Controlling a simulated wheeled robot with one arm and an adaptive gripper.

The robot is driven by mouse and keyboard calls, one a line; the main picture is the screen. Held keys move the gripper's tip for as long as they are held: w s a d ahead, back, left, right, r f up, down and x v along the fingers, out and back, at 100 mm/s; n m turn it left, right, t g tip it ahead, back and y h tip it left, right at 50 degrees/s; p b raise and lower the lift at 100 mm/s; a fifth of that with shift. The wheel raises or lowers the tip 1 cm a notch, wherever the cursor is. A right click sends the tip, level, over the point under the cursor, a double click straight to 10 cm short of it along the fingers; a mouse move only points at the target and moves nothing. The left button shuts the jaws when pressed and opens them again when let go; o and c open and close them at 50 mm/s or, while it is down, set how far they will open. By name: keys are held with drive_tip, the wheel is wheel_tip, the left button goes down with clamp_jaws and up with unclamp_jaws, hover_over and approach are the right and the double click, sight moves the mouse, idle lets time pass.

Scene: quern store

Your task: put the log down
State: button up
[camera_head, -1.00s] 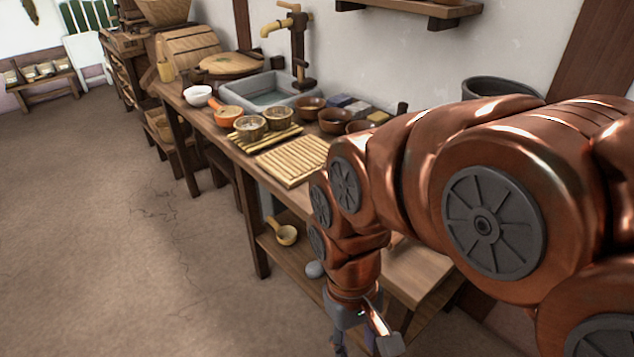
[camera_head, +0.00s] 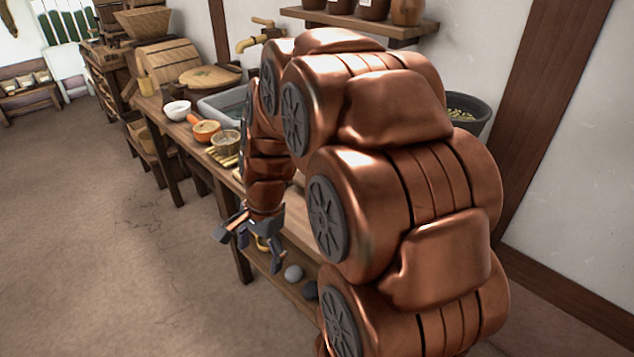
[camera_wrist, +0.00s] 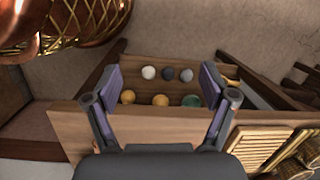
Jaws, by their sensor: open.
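No log can be made out in any of the frames. My gripper (camera_head: 248,246) hangs low at the front edge of the long wooden table (camera_head: 183,137), in front of the lower shelf (camera_head: 262,262). In the wrist view my gripper (camera_wrist: 160,88) has its two fingers spread wide with nothing held between them. Beyond the fingers is the lower shelf, with several small balls in two rows, among them a white ball (camera_wrist: 149,72), an orange ball (camera_wrist: 160,100) and a green ball (camera_wrist: 191,101). My arm hides much of the tabletop.
On the table stand a white bowl (camera_head: 177,110), an orange bowl (camera_head: 206,130), a small cup (camera_head: 226,142) and a grey basin (camera_head: 222,104). A slatted mat (camera_wrist: 258,145) lies at right in the wrist view. A dark bucket (camera_head: 468,110) is behind my arm. The floor at left is clear.

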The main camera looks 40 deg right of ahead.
drive_tip(key=w+d+m+t+p, duration=0.1)
drive_tip(key=w+d+m+p, duration=0.1)
drive_tip(key=d+m, duration=0.4)
drive_tip(key=w+d+m+t+h+p, duration=0.1)
drive_tip(key=w+d+m, duration=0.2)
drive_tip(key=d+m, duration=0.4)
drive_tip(key=w+d+m+t+h+p, duration=0.1)
drive_tip(key=d+m, duration=0.5)
drive_tip(key=d, duration=0.9)
drive_tip(key=shift+w+d+r+m+t+p, duration=0.2)
drive_tip(key=shift+w+p, duration=0.2)
drive_tip(key=shift+w, duration=0.15)
drive_tip(key=shift+w+d+r+m+t+p, duration=0.1)
drive_tip(key=shift+w+m+t+p, duration=0.1)
drive_tip(key=shift+w+p, duration=0.3)
drive_tip(key=shift+w+d+f, duration=0.1)
drive_tip(key=shift+f, duration=0.15)
drive_tip(key=shift+w+p+x, duration=0.2)
drive_tip(key=shift+p+x, duration=0.25)
drive_tip(key=shift+x, duration=3.25)
drive_tip(key=shift+r, duration=0.15)
clamp_jaws()
wheel_tip(320, 180, up, 10)
drive_tip(key=shift+b, duration=0.5)
